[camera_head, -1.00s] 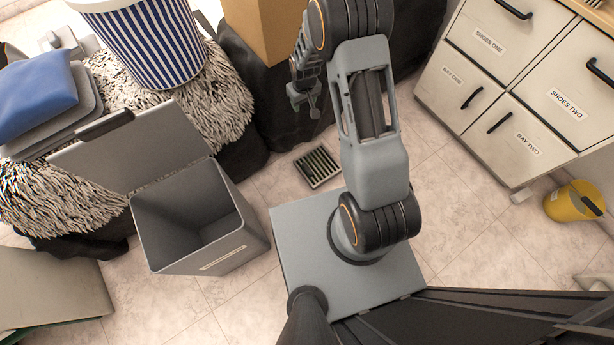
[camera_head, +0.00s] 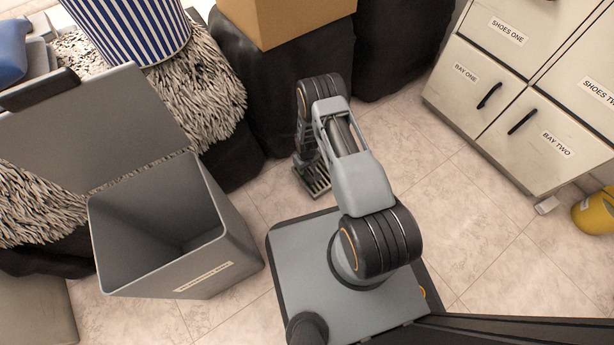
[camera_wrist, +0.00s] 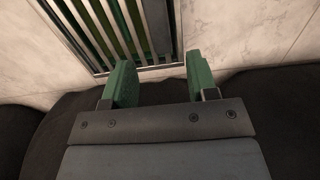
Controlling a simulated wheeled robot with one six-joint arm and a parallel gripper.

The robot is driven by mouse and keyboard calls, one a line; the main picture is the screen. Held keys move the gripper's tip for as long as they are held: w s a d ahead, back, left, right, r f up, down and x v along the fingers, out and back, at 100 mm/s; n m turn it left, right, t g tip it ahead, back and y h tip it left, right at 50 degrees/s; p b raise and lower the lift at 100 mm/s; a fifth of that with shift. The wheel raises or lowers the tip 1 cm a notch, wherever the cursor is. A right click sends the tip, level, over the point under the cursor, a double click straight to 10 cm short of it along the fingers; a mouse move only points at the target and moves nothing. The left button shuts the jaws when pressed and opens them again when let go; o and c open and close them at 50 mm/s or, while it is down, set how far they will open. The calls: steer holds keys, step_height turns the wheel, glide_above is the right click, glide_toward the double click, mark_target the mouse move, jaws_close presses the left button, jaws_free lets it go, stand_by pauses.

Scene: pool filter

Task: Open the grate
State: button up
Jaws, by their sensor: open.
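The grate (camera_head: 316,182) is a small slatted metal panel set in the tiled floor, partly hidden behind my arm in the head view. In the head view my gripper is mostly hidden by my arm.
An open grey bin (camera_head: 180,235) with its lid raised stands to the left. A cardboard box (camera_head: 285,18) rests on a dark draped support (camera_head: 265,85) beyond the grate. White labelled cabinets (camera_head: 530,115) stand at the right. Tiled floor (camera_head: 450,215) is clear between.

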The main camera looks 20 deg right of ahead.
mark_target(307, 174)
step_height(307, 174, down, 7)
steer(key=b, duration=0.2)
steer(key=shift+b, duration=0.35)
steer(key=shift+c, duration=0.2)
jaws_close()
